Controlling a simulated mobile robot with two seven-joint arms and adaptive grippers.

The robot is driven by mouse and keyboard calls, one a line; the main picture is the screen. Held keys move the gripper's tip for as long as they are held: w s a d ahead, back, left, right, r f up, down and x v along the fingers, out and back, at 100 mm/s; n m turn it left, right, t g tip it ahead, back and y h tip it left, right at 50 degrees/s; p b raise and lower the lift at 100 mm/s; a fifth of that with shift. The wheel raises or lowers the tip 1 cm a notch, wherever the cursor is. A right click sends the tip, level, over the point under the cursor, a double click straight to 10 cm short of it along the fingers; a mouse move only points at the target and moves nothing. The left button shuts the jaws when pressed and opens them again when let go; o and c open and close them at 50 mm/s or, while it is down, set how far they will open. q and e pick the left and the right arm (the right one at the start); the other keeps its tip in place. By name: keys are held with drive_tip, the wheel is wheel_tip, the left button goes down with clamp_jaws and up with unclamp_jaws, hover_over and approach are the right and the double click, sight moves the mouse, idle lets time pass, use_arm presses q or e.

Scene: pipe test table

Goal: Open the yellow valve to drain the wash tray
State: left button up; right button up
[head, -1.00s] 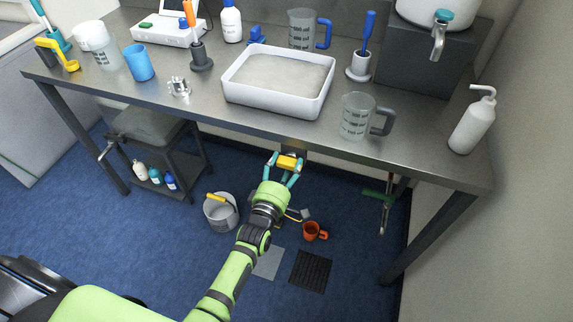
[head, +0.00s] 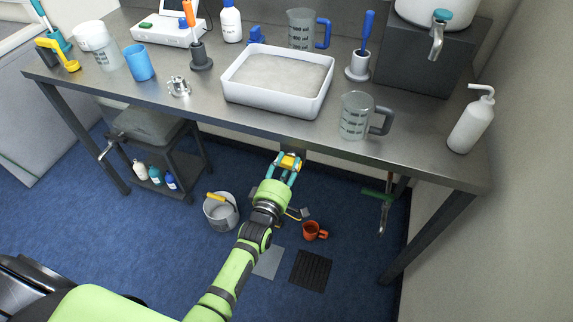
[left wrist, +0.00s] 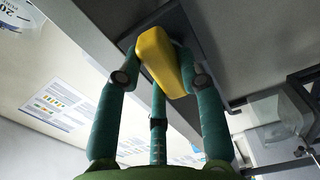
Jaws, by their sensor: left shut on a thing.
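The yellow valve (head: 289,161) sits under the front edge of the table, below the wash tray. My left gripper (head: 286,166) is shut on the valve's yellow handle, with its teal fingers around it. In the left wrist view the yellow handle (left wrist: 164,58) lies between the fingers of my left gripper (left wrist: 160,75). The white wash tray (head: 315,101) stands on the table and holds greyish liquid. The valve's body behind the handle is mostly hidden. My right gripper does not show.
The metal table (head: 220,112) spans the view above my arm. A measuring jug (head: 353,118) stands right of the tray. On the blue floor are a white bucket (head: 219,215), an orange mug (head: 311,230) and a dark mat (head: 311,272). A grey stool (head: 148,124) stands left.

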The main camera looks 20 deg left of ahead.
use_arm(q)
drive_tip(key=m, duration=0.4)
drive_tip(key=shift+d, duration=0.15)
drive_tip(key=m, duration=0.4)
drive_tip(key=shift+d+f+m+p, duration=0.15)
drive_tip(key=shift+m+p, duration=0.2)
drive_tip(key=shift+m, duration=0.05)
drive_tip(key=m, duration=0.4)
drive_tip(key=shift+f, duration=0.15)
drive_tip(key=shift+f+m, duration=0.1)
drive_tip(key=shift+m, duration=2)
drive_tip(key=o, duration=1.2)
drive_tip(key=shift+c, duration=0.2)
drive_tip(key=s, duration=1.2)
